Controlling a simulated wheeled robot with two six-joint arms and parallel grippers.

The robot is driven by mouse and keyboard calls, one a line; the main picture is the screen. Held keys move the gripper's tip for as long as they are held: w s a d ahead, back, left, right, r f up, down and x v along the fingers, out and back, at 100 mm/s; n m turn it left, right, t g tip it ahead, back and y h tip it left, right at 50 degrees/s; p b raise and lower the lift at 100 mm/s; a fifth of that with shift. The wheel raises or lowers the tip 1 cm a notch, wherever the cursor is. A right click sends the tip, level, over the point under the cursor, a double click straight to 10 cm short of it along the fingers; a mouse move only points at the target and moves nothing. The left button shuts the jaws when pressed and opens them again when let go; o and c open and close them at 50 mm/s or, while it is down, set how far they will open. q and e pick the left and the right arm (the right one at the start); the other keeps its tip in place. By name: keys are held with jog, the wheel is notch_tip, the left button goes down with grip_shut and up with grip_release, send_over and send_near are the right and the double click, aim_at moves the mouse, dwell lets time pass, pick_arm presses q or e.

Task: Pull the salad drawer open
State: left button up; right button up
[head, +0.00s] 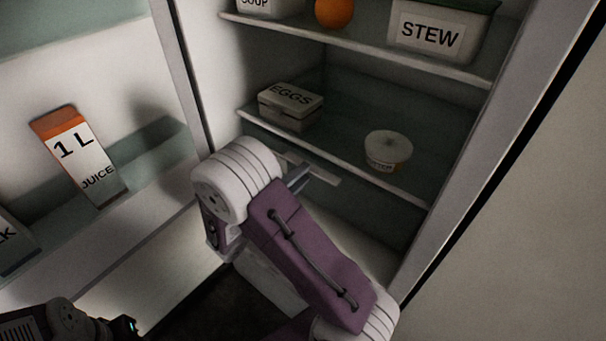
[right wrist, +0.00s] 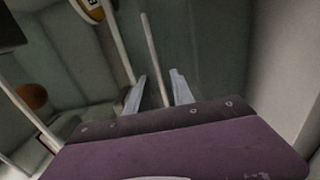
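The salad drawer (head: 358,218) is below the lower fridge shelf, with a pale bar handle (head: 323,175) across its dark front. My right arm hides much of the drawer in the head view. My right gripper (head: 298,181) is at the handle. In the right wrist view its two pale fingertips (right wrist: 158,92) are spread apart, with the handle bar (right wrist: 152,55) running between them. A gap shows on both sides of the bar, so the fingers are not closed on it. The drawer looks shut. I cannot make out my left gripper's fingers.
An egg box (head: 290,105) and a white tub (head: 388,150) stand on the lower shelf. A stew container (head: 437,32) and an orange (head: 334,12) are above. The open door at left holds a juice carton (head: 80,155). The fridge's right wall is close to my arm.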

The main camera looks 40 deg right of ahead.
jog(key=shift+w+d, duration=0.15)
jog(key=shift+d, duration=0.5)
grip_shut()
dwell(0.9)
